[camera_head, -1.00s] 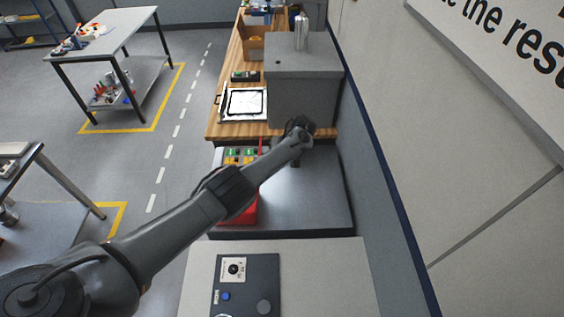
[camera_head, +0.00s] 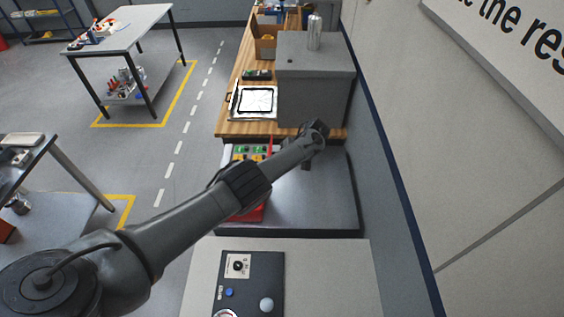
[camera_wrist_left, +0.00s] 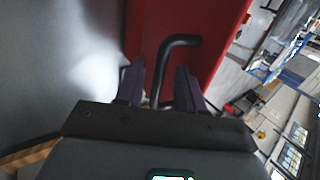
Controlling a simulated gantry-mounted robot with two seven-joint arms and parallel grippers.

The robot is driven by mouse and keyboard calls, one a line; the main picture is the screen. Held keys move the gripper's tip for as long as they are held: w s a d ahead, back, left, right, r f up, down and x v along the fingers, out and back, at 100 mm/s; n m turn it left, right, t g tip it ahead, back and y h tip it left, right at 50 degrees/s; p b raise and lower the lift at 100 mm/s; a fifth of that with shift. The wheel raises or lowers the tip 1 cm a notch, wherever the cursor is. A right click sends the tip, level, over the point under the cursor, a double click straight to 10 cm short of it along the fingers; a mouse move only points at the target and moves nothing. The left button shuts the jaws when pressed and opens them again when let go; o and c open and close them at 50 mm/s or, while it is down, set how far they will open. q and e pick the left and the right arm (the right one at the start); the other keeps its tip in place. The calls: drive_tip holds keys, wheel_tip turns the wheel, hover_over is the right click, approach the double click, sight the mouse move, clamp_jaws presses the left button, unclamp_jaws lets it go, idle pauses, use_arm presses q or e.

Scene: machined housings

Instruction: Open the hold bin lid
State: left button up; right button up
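A red bin part (camera_head: 250,214) shows below my left forearm in the head view, with a thin red upright edge (camera_head: 270,146) above it. I take these as the hold bin and its lid, largely hidden by the arm. In the left wrist view a red panel (camera_wrist_left: 190,25) carries a dark bent bar handle (camera_wrist_left: 182,41). The two fingers of my left gripper (camera_wrist_left: 160,85) are apart, on either side of the handle bar, with gaps visible. My right gripper is not in view.
A grey cabinet (camera_head: 314,85) stands close behind the left gripper. The wall (camera_head: 440,150) is to the right. Green and yellow items (camera_head: 250,150) show left of the red edge. A control panel (camera_head: 250,280) is in front. The grey bench top (camera_head: 325,205) is clear.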

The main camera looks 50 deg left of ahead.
use_arm(q)
drive_tip(key=shift+w+d+r, duration=0.1)
drive_tip(key=shift+w+r, duration=0.05)
drive_tip(key=shift+r, duration=0.05)
drive_tip(key=b+v, duration=0.3)
drive_tip(key=v, duration=0.7)
drive_tip(key=shift+w+r+b, duration=0.15)
drive_tip(key=shift+r+b, duration=0.05)
drive_tip(key=shift+b, duration=0.15)
drive_tip(key=shift+d, duration=0.1)
